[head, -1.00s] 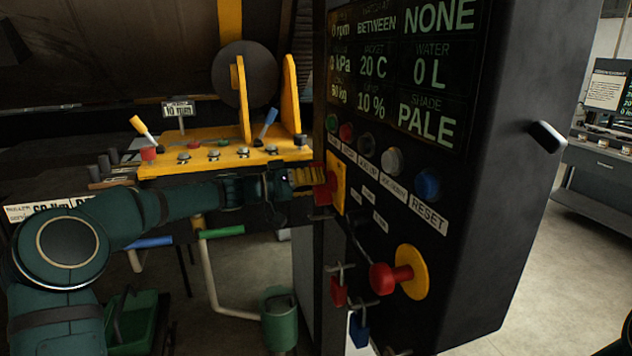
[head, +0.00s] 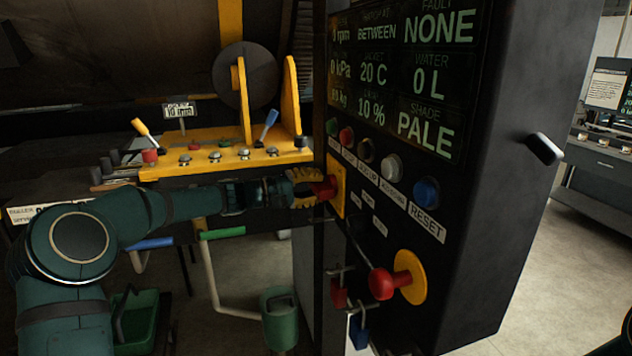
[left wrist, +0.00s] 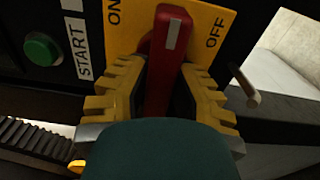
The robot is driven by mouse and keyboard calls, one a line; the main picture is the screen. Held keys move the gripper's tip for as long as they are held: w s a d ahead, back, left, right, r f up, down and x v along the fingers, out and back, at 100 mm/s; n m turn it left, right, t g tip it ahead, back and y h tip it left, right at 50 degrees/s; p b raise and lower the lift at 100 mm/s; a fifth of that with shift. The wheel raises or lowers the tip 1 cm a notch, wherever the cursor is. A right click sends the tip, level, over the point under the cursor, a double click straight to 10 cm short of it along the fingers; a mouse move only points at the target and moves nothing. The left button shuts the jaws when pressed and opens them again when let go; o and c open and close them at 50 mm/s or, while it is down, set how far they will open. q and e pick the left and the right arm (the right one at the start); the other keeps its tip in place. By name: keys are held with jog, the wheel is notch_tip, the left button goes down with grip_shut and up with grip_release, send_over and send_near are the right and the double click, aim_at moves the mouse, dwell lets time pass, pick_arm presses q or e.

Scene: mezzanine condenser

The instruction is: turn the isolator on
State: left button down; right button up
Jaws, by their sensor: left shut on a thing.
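The isolator is a red handle (head: 325,188) on a yellow plate (head: 340,184) on the left edge of the black control cabinet. My left gripper (head: 304,188) reaches it from the left, and its yellow fingers are around the handle. In the left wrist view the red handle (left wrist: 168,62) stands between the two fingers (left wrist: 160,95), its white mark toward the top of the picture. ON shows to its left and OFF to its right on the yellow plate (left wrist: 204,22); the mark lies between the words. My right gripper is out of view.
A green START button (left wrist: 42,48) is close to the left finger. Other buttons, including blue RESET (head: 426,192), run along the cabinet (head: 505,150). Below are a red knob on a yellow disc (head: 412,275) and red and blue padlocks (head: 358,330). A yellow lever bench (head: 225,165) stands behind my arm.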

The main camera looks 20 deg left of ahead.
pick_arm(q)
jog(key=n+p, duration=0.2)
jog(key=n, duration=0.1)
jog(key=shift+d+r+n, duration=0.1)
jog(key=shift+n, duration=0.3)
jog(key=n+p, duration=0.2)
jog(key=n, duration=0.1)
jog(key=shift+f+n+p, duration=0.25)
jog(key=shift+n+p, duration=0.65)
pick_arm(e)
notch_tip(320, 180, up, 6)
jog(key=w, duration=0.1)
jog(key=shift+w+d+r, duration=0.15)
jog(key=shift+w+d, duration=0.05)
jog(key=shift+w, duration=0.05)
pick_arm(q)
jog(key=c, duration=0.8)
grip_release()
jog(key=shift+d, duration=0.15)
jog(key=shift+f, duration=0.1)
